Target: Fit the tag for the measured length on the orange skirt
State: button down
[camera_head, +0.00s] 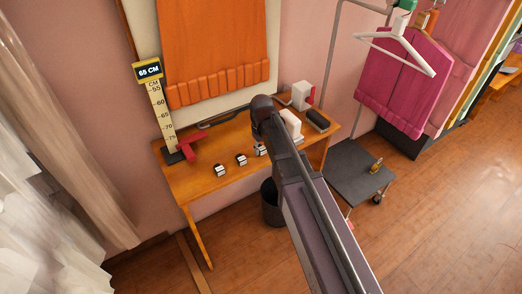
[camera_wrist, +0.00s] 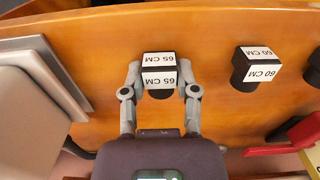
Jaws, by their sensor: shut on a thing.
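The orange skirt (camera_head: 212,50) hangs on a pale board above the table, its pleated hem at the bottom. A yellow ruler (camera_head: 159,112) stands left of it, with a display (camera_head: 149,71) that seems to read 65 CM. My gripper (camera_wrist: 160,75) is shut on the black-and-white 65 CM tag (camera_wrist: 159,78), one finger on each side. I cannot tell whether this tag touches the table. The 60 CM tag (camera_wrist: 254,67) stands apart to its right in the wrist view. In the head view, small tags (camera_head: 219,170) stand in a row; my arm partly covers that area.
The wooden table (camera_head: 190,188) also holds a red piece (camera_head: 187,148) at the ruler's foot, and a white block (camera_head: 291,125) and dark brush-like object (camera_head: 317,120) at right. A bin (camera_head: 271,205) stands below. A magenta garment (camera_head: 404,80) and white hanger (camera_head: 398,45) hang right.

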aim_at(262, 147)
jog(key=shift+r+p, duration=1.4)
jog(key=shift+r, duration=0.15)
dwell(0.4)
jog(key=c, duration=1)
grip_release()
grip_shut()
